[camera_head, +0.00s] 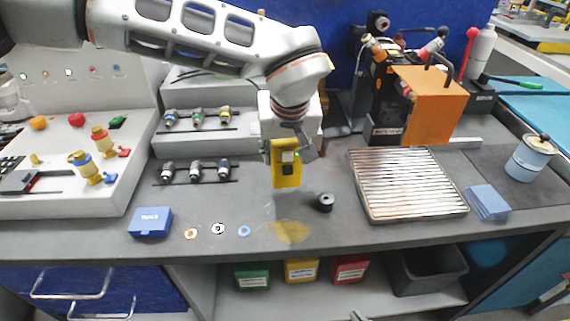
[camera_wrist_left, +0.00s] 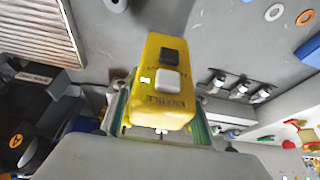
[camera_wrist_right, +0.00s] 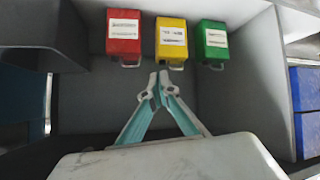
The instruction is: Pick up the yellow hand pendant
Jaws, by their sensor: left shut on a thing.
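The yellow hand pendant (camera_head: 287,174) hangs roughly upright above the grey bench in the head view, with a dark and a pale button on its face. My left gripper (camera_head: 290,145) is shut on its upper part. In the left wrist view the pendant (camera_wrist_left: 170,55) sits between the fingers of the left gripper (camera_wrist_left: 158,128), its far end pointing away from the camera. My right gripper (camera_wrist_right: 158,78) is empty, with its fingertips together, in front of the shelf under the bench.
A slatted metal plate (camera_head: 408,185), a small black cylinder (camera_head: 325,202) and a blue box (camera_head: 150,222) stand on the bench. Red (camera_wrist_right: 123,35), yellow (camera_wrist_right: 171,38) and green bins (camera_wrist_right: 214,40) stand on the lower shelf. A flat yellowish patch (camera_head: 290,231) marks the bench's front.

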